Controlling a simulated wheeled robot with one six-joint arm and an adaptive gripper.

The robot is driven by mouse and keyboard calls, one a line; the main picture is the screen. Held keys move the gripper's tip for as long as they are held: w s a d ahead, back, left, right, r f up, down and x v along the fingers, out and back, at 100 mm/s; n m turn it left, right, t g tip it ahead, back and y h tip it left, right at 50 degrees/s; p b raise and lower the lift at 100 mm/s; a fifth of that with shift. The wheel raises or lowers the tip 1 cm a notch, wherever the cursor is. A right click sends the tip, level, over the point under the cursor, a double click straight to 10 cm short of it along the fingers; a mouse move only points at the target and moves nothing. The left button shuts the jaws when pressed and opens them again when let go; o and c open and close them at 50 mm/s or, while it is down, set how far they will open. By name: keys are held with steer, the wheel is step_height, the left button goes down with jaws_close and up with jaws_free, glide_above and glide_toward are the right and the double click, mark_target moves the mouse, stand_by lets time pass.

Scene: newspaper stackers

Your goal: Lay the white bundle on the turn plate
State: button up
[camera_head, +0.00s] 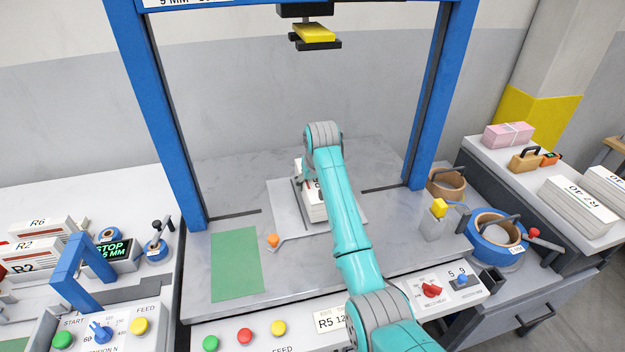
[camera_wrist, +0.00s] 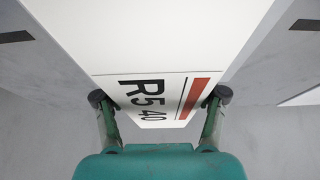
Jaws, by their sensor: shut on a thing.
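The white bundle (camera_head: 314,212) is at the turn plate in the middle of the blue-framed machine, partly hidden by my arm. In the wrist view the white bundle (camera_wrist: 150,40) fills the middle, with an "R5 40" label and a red stripe facing me. My gripper (camera_wrist: 160,97) is shut on it, one finger at each side of the labelled end. In the head view my arm mostly covers the gripper. The turn plate (camera_head: 284,212) is a light grey square under and around the bundle. I cannot tell whether the bundle touches it.
A green mat (camera_head: 236,264) and an orange knob (camera_head: 273,240) lie left of the plate. Blue posts (camera_head: 160,120) flank the machine, with a yellow-faced press head (camera_head: 314,33) above. Other bundles (camera_head: 40,245) stand at left; a tape roll (camera_head: 495,235) sits at right.

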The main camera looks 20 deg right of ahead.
steer(key=shift+f, duration=0.5)
stand_by(0.8)
